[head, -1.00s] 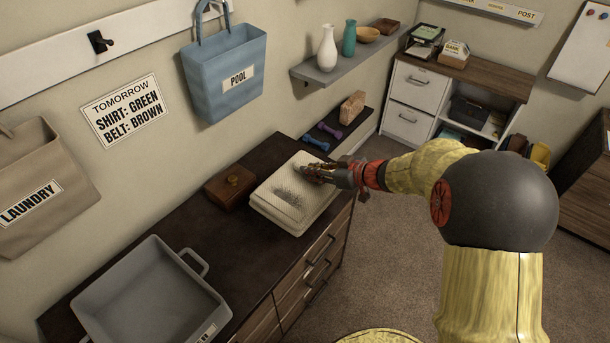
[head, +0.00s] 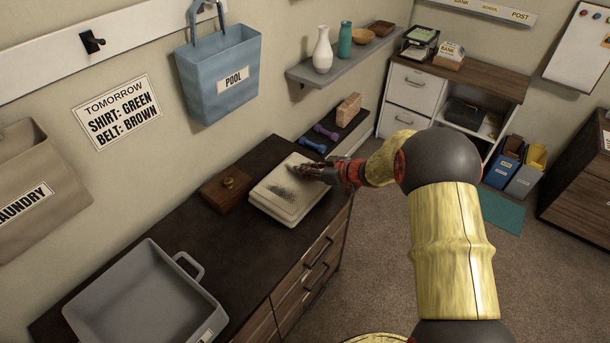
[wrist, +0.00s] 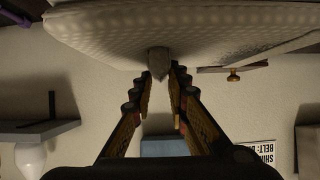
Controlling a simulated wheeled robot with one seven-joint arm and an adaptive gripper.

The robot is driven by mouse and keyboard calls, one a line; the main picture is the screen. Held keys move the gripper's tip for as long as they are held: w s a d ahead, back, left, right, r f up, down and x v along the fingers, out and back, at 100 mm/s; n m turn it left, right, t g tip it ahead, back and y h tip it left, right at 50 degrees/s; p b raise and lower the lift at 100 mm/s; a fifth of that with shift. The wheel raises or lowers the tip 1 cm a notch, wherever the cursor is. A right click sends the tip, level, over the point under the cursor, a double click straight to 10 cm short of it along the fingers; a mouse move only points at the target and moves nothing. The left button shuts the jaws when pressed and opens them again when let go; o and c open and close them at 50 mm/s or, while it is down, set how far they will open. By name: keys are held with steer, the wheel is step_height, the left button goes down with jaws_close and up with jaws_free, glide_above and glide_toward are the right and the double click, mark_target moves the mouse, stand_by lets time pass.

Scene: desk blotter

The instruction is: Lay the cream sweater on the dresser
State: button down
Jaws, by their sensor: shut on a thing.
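The cream sweater (head: 275,207) is a folded, flat pad with a dark speckled patch on its top. It is over the dark dresser top (head: 190,232), to the right of a brown lidded box. I cannot tell whether its whole underside touches the dresser. My gripper (head: 318,170) is at the sweater's far right edge, shut on it. In the wrist view the sweater (wrist: 110,30) fills the top, and a small fold of it is pinched between the fingertips (wrist: 160,75).
The brown box (head: 222,192) with a knob sits close on the sweater's left. A grey bin (head: 145,300) occupies the dresser's near end. Dumbbells (head: 313,147) lie on a low dark shelf beyond. Bare dresser top lies between bin and sweater.

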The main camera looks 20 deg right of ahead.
steer(key=shift+f, duration=1.05)
steer(key=shift+f+b, duration=0.15)
steer(key=shift+b, duration=0.2)
steer(key=c, duration=1.7)
jaws_free()
steer(key=shift+c, duration=0.2)
